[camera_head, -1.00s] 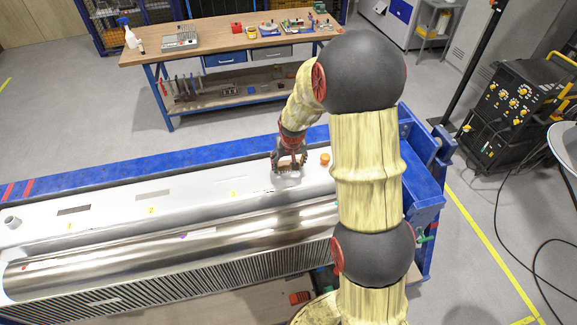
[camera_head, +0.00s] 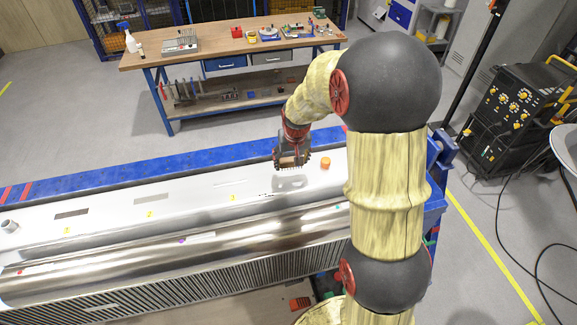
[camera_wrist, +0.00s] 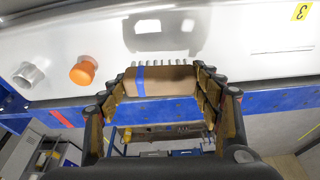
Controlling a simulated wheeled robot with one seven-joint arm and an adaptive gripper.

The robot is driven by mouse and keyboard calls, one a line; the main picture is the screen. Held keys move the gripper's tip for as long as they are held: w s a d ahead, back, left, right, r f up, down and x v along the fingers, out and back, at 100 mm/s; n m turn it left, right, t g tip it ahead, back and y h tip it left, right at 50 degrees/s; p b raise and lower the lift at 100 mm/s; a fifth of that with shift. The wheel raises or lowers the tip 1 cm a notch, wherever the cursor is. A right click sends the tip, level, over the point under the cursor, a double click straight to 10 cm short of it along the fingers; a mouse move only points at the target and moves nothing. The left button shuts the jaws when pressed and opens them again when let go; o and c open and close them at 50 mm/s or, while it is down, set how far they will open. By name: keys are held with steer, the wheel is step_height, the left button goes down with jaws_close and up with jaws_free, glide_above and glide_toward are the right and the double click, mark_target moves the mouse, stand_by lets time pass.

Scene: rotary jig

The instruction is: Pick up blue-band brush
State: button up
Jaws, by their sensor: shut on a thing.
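The blue-band brush (camera_wrist: 165,80) is a tan block with a blue stripe near its left end and a row of bristles along its upper edge in the wrist view. My gripper (camera_wrist: 162,92) is shut on it, with a finger at each end of the block. In the head view my gripper (camera_head: 292,163) holds the brush (camera_head: 290,161) above the white top of the jig (camera_head: 110,205), with a small gap over its faint shadow or reflection.
An orange cap (camera_head: 326,163) stands on the white surface close by; it also shows in the wrist view (camera_wrist: 83,70). A metal stub (camera_wrist: 28,75) is beside it. A blue beam (camera_head: 180,169) runs behind. A workbench (camera_head: 225,45) stands further back.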

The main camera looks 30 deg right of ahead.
steer(key=s+d+r+b, duration=0.1)
steer(key=s+d+r, duration=0.1)
steer(key=s+r, duration=0.6)
steer(key=s, duration=0.4)
steer(key=shift+d+b, duration=0.25)
steer(key=shift+b, duration=0.1)
steer(key=shift+s, duration=0.1)
steer(key=o, duration=0.6)
steer(key=c, duration=0.4)
steer(key=shift+a+r, duration=0.1)
